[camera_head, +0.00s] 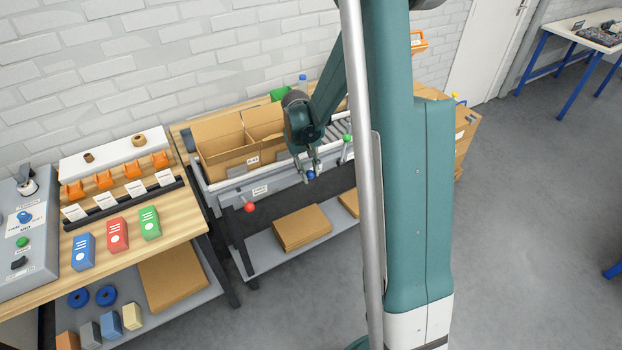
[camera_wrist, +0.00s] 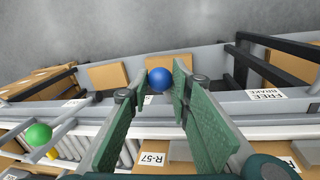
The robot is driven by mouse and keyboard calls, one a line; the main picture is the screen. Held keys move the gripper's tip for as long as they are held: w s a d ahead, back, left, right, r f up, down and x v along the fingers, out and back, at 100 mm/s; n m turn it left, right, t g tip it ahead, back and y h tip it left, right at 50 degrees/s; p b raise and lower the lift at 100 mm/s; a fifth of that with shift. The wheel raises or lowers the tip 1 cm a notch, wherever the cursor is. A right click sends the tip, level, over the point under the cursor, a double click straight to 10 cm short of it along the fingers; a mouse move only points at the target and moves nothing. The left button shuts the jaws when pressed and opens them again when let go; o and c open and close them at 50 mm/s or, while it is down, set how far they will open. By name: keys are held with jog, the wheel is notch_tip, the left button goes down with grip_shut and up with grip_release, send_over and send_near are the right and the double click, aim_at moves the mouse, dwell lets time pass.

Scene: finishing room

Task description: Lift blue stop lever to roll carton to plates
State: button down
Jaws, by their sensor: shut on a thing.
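The blue stop lever's round knob (camera_head: 310,175) is at the front rail of the roller conveyor. My gripper (camera_head: 308,168) reaches down to it from above. In the wrist view the blue knob (camera_wrist: 161,79) sits between the tips of my green finger pads, and the gripper (camera_wrist: 160,88) is shut on it. The open brown carton (camera_head: 222,158) stands upright on the conveyor, left of and behind my gripper. Its label, R-57, is readable in the wrist view. The rollers (camera_head: 340,130) show bare to the right. I cannot make out the plates.
A red-knobbed lever (camera_head: 249,207) is to the left on the conveyor front and a green-knobbed one (camera_head: 346,138) to the right. Flat cardboard (camera_head: 301,228) lies on the shelf below. A wooden bench (camera_head: 183,212) with coloured boxes stands at left. Grey floor is clear at right.

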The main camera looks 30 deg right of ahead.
jog(key=shift+w+r, duration=0.2)
jog(key=shift+w, duration=0.2)
jog(key=c, duration=2.1)
grip_release()
jog(key=shift+w, duration=0.1)
jog(key=shift+a+r, duration=0.15)
jog(key=shift+r, duration=0.55)
notch_tip(320, 180, up, 10)
jog(key=a, duration=0.1)
jog(key=shift+a+r, duration=0.2)
jog(key=shift+r, duration=0.1)
